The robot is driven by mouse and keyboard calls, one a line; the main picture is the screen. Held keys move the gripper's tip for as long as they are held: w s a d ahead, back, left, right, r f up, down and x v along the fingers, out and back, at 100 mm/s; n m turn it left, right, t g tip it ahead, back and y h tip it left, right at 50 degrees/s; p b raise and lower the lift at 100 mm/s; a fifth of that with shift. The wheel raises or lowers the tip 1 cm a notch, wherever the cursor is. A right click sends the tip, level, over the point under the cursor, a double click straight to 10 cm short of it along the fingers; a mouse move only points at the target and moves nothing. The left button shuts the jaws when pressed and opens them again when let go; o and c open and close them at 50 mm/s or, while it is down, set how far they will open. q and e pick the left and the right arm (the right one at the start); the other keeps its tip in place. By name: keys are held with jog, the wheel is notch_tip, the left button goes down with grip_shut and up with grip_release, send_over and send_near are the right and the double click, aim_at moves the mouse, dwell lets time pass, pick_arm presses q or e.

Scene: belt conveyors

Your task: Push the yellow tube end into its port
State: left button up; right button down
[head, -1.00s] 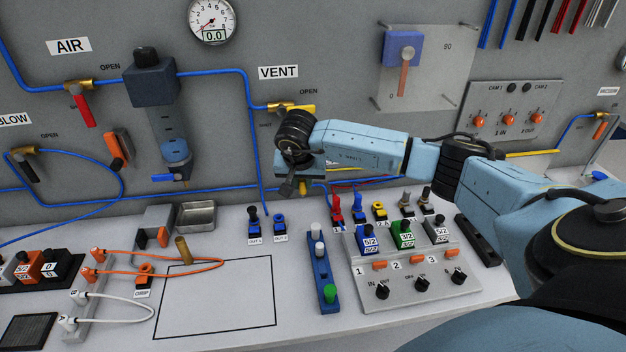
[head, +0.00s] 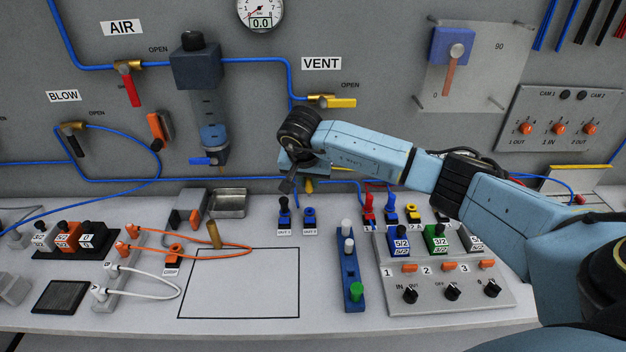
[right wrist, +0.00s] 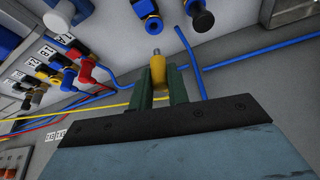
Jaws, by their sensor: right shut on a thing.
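My right gripper (head: 300,183) is shut on the yellow tube end (right wrist: 157,75), which has a grey tip in the right wrist view. There the green fingers (right wrist: 160,88) clasp its sides, and a thin yellow tube (right wrist: 60,113) runs off to the left. My left gripper is out of view.
A valve block (head: 440,270) and a blue bar with pegs (head: 350,270) lie to the right. A small metal tray (head: 229,203) is left. The outlined bench area (head: 240,285) is clear.

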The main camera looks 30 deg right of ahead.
aim_at(309, 190)
dwell(0.3)
jog(key=shift+f+b, duration=1.6)
jog(key=shift+f, duration=0.55)
jog(key=shift+s+f+b, duration=0.1)
jog(key=shift+f+b, duration=0.95)
jog(key=shift+f, duration=0.25)
dwell(1.8)
jog(key=c, duration=1.3)
grip_release()
jog(key=shift+o, duration=0.5)
jog(key=o, duration=0.3)
jog(key=shift+r, duration=0.1)
